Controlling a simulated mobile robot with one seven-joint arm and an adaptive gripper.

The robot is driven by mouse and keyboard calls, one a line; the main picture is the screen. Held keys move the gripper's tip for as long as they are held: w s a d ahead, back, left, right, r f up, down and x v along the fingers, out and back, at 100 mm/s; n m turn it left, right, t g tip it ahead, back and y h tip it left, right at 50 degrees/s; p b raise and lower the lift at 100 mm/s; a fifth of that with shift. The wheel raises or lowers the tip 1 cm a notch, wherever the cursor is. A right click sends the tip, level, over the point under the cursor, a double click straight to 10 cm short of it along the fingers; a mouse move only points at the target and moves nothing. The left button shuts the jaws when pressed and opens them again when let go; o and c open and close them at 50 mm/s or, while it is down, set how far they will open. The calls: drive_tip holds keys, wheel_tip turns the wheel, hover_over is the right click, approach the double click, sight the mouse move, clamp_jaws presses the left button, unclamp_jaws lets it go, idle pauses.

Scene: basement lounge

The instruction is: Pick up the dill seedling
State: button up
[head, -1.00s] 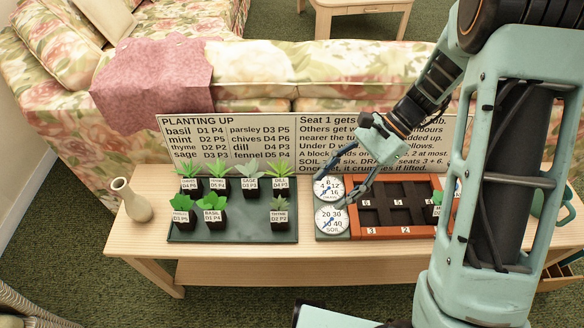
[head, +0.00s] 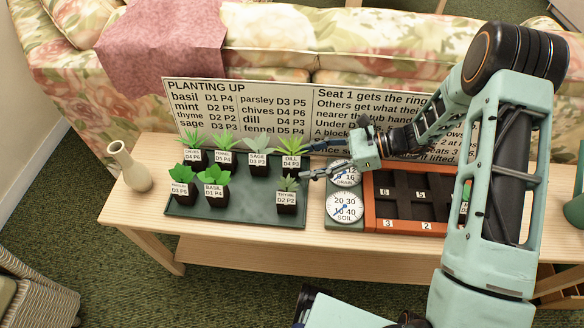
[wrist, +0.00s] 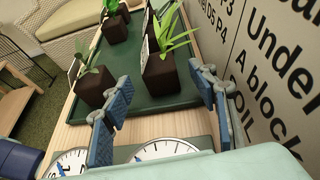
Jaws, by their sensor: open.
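The dill seedling (head: 291,160) is a dark square block with spiky bright green leaves and a white label. It stands upright at the back right of the dark green tray (head: 245,213). My gripper (head: 312,160) is open just to its right, pointing left. In the wrist view the dill seedling (wrist: 160,78) lies ahead, between the two blue fingers (wrist: 160,92) as seen. I cannot tell whether the fingertips flank or touch it. The thyme seedling (head: 287,196) stands in front of the dill, close to the nearer finger.
Sage (head: 258,161) stands left of the dill, with several other seedlings further left. A lettered board (head: 240,105) rises behind the tray. Two dials (head: 344,208) and an orange-framed planter (head: 400,225) are on the right. A vase (head: 130,168) stands far left.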

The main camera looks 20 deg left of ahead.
sight(291, 162)
drive_tip(key=b+x, duration=0.1)
drive_tip(key=x, duration=0.4)
drive_tip(key=shift+s+a+b, duration=0.1)
drive_tip(key=shift+b, duration=0.2)
drive_tip(key=shift+r, duration=0.1)
drive_tip(key=shift+c, duration=0.5)
drive_tip(key=c, duration=1.2)
